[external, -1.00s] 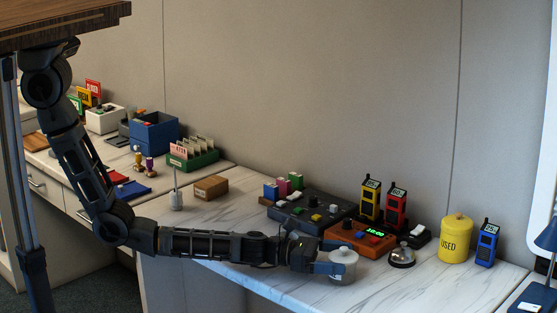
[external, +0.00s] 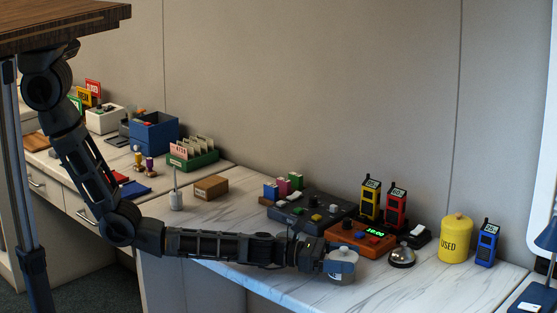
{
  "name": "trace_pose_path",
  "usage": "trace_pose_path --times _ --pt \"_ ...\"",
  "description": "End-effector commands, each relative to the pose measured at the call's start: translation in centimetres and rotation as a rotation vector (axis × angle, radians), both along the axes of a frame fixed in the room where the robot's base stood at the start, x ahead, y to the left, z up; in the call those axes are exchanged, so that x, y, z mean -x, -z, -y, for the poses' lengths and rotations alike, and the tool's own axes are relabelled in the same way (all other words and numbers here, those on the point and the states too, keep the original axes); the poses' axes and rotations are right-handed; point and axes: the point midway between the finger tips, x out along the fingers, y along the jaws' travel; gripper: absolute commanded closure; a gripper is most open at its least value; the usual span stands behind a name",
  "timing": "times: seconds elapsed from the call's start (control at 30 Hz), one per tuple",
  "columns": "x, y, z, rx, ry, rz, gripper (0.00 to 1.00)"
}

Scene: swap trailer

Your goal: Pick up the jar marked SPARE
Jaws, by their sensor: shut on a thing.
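A small grey-white lidded jar (external: 342,270) stands near the front edge of the counter, right of the middle. My gripper (external: 339,262) is shut around its upper part from the left. The jar looks upright, and I cannot tell whether its base touches the counter. A label patch shows low on its front, too small to read. A yellow jar (external: 455,238) marked USED stands farther right, apart from my gripper.
Red and yellow handsets (external: 395,206) stand behind those. A blue handset (external: 487,243) is right of the yellow jar. The counter front (external: 410,287) is clear.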

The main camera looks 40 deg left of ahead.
Motion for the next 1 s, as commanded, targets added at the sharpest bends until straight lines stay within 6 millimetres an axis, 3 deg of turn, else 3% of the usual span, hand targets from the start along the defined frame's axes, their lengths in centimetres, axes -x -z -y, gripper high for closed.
trace_pose_path --times 0.43,0.9,1.0 --pt "0.0 -0.5 0.0 0.001 0.000 0.000 0.61" --pt "0.0 -4.4 0.0 0.000 0.000 0.002 0.61" --pt "1.0 -4.9 0.4 0.000 0.003 0.001 0.61"
